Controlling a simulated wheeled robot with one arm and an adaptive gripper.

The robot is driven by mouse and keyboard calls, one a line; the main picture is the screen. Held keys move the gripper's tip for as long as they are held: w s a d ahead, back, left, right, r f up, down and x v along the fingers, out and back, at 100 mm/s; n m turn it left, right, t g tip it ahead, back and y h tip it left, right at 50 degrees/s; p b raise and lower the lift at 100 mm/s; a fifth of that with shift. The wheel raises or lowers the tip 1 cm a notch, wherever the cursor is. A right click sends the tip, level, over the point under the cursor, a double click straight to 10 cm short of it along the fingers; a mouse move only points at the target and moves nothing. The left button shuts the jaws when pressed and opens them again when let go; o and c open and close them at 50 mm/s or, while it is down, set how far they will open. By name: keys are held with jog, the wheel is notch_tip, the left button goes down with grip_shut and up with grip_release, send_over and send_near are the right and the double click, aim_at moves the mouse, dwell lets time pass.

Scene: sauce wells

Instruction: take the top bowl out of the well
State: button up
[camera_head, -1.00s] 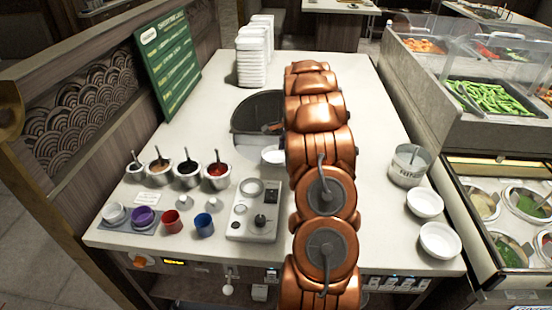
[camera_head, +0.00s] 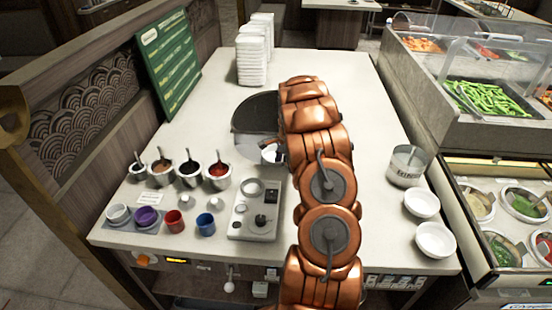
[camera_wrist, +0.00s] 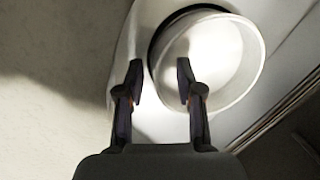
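A white round bowl (camera_wrist: 225,62) fills the upper right of the wrist view. It sits in a round opening in a pale surface (camera_wrist: 128,60), with a dark gap at its upper left. The bowl also shows in the head view (camera_head: 275,156), partly hidden by my arm. My gripper (camera_wrist: 159,82) is open and empty. Its left finger is outside the bowl's near-left rim and its right finger overlaps the bowl's inside, so the rim lies between them. I cannot tell whether either finger touches it. Any bowls underneath are hidden.
A control box (camera_head: 257,225) stands in front, with several sauce pots (camera_head: 190,174) and small cups (camera_head: 147,217) to the left. Two white bowls (camera_head: 422,203) and a grey canister (camera_head: 406,166) are at right.

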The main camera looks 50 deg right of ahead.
grip_shut()
jog(key=shift+r, duration=0.15)
